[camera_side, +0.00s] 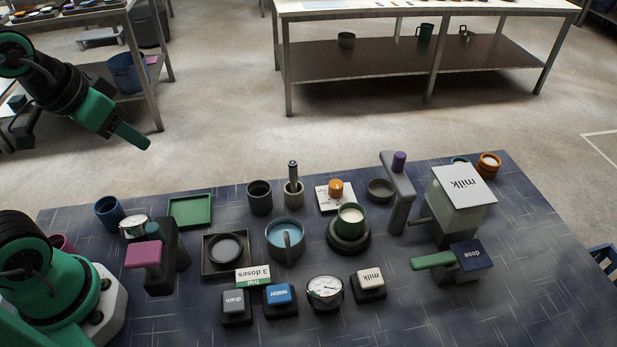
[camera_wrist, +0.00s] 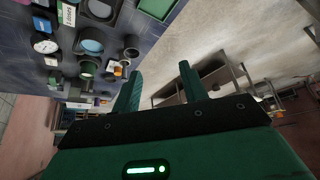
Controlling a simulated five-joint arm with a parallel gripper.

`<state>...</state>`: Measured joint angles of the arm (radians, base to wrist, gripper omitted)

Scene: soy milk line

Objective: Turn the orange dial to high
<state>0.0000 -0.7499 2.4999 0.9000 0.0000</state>
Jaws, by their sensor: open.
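The orange dial (camera_side: 336,187) sits on a small white plate (camera_side: 325,203) with dark printed marks, near the back middle of the table. The marks are too small to read, and I cannot tell the dial's setting. In the wrist view the dial (camera_wrist: 118,71) shows small, left of the fingers. My gripper (camera_side: 133,137) is raised at the upper left in the side view, well away from the dial. In the wrist view my gripper (camera_wrist: 161,83) has its two green fingers apart with nothing between them.
Around the dial stand a grey cup with an upright stick (camera_side: 293,190), a green cup of white liquid (camera_side: 350,218), a grey bowl (camera_side: 380,190) and a tall grey post with a purple top (camera_side: 398,185). A milk box (camera_side: 462,200) stands at right.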

